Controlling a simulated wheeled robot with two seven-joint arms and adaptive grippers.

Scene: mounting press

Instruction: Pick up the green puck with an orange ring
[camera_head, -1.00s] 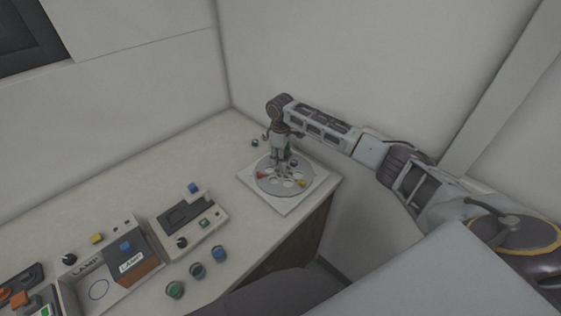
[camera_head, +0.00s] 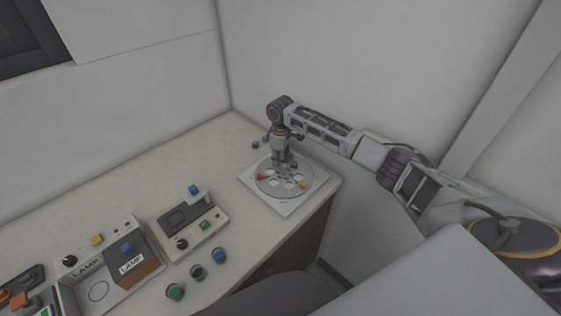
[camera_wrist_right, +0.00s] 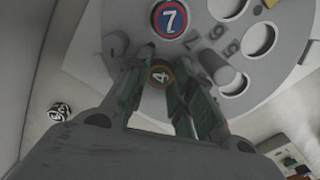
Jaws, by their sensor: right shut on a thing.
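The green puck with an orange ring (camera_wrist_right: 160,75), marked 4, is between the fingertips of my right gripper (camera_wrist_right: 162,80) in the wrist view. Its dark green face and orange ring show; its sides are mostly hidden by the fingers. The gripper is shut on it, pointing down over the grey disc. In the head view, my right gripper (camera_head: 284,166) is above the round disc (camera_head: 262,181), and the puck is too small to make out there. I cannot tell whether the puck is clear of the disc. My left gripper is not in view.
A blue puck with a red ring (camera_wrist_right: 171,18), marked 7, sits on the disc close to the fingers. Another puck (camera_wrist_right: 60,112) lies off the disc. The disc's white base (camera_head: 285,208) is near the table corner, beside walls. Control boxes (camera_head: 187,226) and knobs stand left.

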